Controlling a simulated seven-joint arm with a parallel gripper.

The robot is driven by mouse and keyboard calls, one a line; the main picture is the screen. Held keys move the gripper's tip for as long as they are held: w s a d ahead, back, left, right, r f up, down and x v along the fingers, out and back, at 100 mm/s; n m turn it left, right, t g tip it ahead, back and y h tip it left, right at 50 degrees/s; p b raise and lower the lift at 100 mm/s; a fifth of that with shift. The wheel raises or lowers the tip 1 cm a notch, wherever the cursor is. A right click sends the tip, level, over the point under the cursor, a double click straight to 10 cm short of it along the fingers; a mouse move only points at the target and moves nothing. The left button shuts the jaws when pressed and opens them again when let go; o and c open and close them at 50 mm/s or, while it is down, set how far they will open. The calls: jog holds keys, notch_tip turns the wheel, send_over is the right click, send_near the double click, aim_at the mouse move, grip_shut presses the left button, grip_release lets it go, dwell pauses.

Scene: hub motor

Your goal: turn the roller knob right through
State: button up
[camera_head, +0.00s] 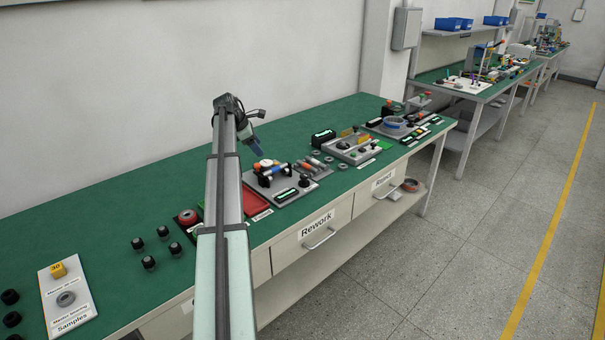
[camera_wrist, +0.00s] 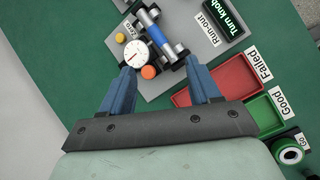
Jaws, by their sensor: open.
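The run-out station, a grey plate (camera_head: 262,188) on the bench, carries a white dial gauge (camera_wrist: 136,54) and a roller (camera_wrist: 160,40) with blue and silver parts. I cannot tell for sure which is the roller knob. A display (camera_wrist: 231,17) reads "Turn Knob". My gripper (camera_wrist: 160,67) is open and empty, its blue fingers spread on either side of the gauge and orange cap in the picture. In the head view it (camera_head: 257,148) hangs above the station.
A red tray (camera_wrist: 238,78) marked "Failed" and a green tray (camera_wrist: 262,112) marked "Good" lie beside the station. A grey fixture (camera_head: 352,150) stands to its right. Several black knobs (camera_head: 149,263) stand to the left. Green bench surface behind the station is clear.

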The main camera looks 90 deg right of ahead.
jog(key=n+y, duration=0.1)
jog(key=y, duration=0.1)
send_near(304, 175)
jog(key=d+v, duration=0.1)
jog(key=v, duration=0.5)
jog(key=s, duration=0.1)
jog(key=shift+n+t, duration=0.3)
jog(key=x, duration=1.4)
jog(key=shift+a+f, duration=0.1)
jog(key=shift+a, duration=0.3)
jog(key=shift+c, duration=0.4)
jog(key=c, duration=0.9)
